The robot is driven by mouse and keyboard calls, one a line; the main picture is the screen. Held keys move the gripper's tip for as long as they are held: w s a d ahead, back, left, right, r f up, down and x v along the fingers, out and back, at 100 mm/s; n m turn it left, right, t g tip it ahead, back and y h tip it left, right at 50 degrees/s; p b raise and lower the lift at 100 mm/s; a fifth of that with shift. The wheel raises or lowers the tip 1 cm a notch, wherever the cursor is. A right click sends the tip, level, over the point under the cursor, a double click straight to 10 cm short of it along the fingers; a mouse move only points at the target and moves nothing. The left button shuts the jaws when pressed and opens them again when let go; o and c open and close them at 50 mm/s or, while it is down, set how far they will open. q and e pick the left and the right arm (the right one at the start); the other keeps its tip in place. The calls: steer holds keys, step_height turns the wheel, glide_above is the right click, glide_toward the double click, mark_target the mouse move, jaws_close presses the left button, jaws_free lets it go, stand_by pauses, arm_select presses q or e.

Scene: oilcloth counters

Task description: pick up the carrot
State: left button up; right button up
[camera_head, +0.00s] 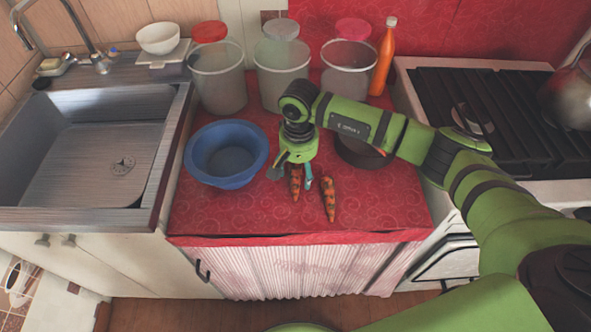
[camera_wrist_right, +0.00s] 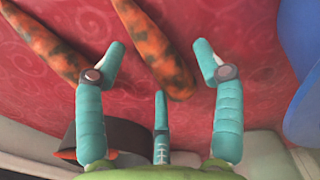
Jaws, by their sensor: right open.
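Two orange carrots with dark patches lie on the red counter cloth. The left carrot (camera_head: 295,184) is partly hidden by my right gripper; the right carrot (camera_head: 329,199) lies beside it, in the open. My right gripper (camera_head: 291,176) is open and points down at the left carrot. In the right wrist view this carrot (camera_wrist_right: 154,48) reaches into the gap between the spread teal fingers (camera_wrist_right: 162,62), with nothing gripped. The other carrot (camera_wrist_right: 48,40) is outside the fingers, to the left. My left gripper is not in view.
A blue bowl (camera_head: 226,152) stands left of the gripper, and a dark pan (camera_head: 360,153) is to its right, partly behind my arm. Several clear containers and an orange bottle (camera_head: 385,58) stand behind. The sink (camera_head: 95,150) is left, the stove (camera_head: 490,110) right.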

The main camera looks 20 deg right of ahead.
mark_target(298, 170)
steer(key=shift+c, duration=0.8)
steer(key=c, duration=1.1)
steer(key=shift+w+r, duration=0.1)
steer(key=shift+r, duration=0.4)
step_height(298, 170, up, 2)
steer(key=shift+r+b, duration=0.25)
steer(key=shift+b, duration=0.4)
steer(key=s+d+r+b, duration=0.3)
steer(key=s+d+r, duration=0.35)
steer(key=d, duration=0.25)
arm_select(q)
steer(key=p, duration=0.3)
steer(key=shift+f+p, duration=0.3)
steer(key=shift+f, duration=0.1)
arm_select(e)
steer(key=s+a+r+n, duration=0.1)
steer(key=a, duration=0.1)
steer(key=s+a+r+n, duration=0.1)
steer(key=s+a, duration=0.1)
steer(key=s+a+r+n, duration=0.1)
steer(key=a, duration=0.1)
steer(key=shift+s+r+n, duration=0.1)
steer(key=shift+s+n, duration=0.2)
